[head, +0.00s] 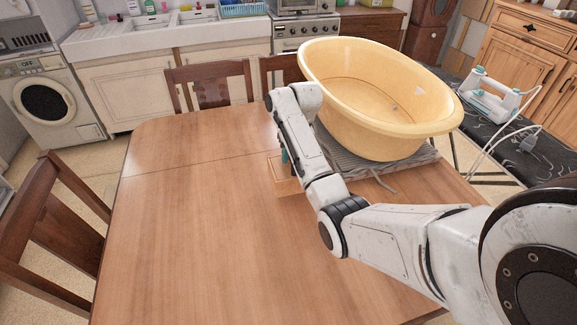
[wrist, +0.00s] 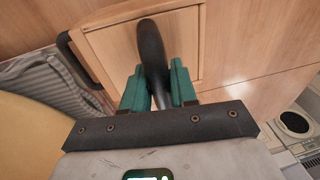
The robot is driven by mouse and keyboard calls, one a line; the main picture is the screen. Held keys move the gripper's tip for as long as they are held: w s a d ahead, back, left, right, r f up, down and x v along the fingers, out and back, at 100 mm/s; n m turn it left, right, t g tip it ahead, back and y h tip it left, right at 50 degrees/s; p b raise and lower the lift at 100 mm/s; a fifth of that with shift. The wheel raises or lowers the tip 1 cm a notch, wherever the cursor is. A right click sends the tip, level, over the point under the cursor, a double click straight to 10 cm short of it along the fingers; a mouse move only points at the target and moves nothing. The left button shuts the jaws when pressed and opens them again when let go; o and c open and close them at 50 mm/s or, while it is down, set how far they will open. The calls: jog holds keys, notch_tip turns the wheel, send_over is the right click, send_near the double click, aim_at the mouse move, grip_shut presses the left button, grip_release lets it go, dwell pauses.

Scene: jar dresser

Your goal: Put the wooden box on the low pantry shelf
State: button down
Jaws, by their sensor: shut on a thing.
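The wooden box (head: 288,187) is a small, light, square box at the middle of the table, partly hidden behind my arm. In the wrist view the box (wrist: 113,50) lies beneath my fingers, with a dark curved bar, apparently its handle, standing up over it. My gripper (wrist: 157,88) has teal fingers and is shut on this dark bar. In the head view my gripper (head: 284,156) is mostly hidden by the arm. I cannot tell whether the box touches the table. I cannot make out a low pantry shelf.
A big yellow tub (head: 375,95) stands on a grey striped cloth (head: 370,165) just right of the box. The wooden table (head: 190,220) is clear to the left and front. Chairs (head: 55,225) stand around it. An ironing board with an iron (head: 490,95) is at right, before wooden cabinets (head: 510,60).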

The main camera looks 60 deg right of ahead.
aim_at(289, 162)
jog(key=shift+w+d+f, duration=0.25)
jog(key=shift+w+f, duration=0.1)
jog(key=shift+f, duration=0.2)
jog(key=shift+w+d+f, duration=0.25)
jog(key=shift+w+f, duration=0.1)
jog(key=shift+f, duration=0.15)
jog(key=shift+f+p, duration=0.3)
jog(key=shift+f, duration=1.15)
jog(key=c, duration=1.3)
grip_release()
jog(key=shift+f, duration=0.15)
jog(key=o, duration=0.4)
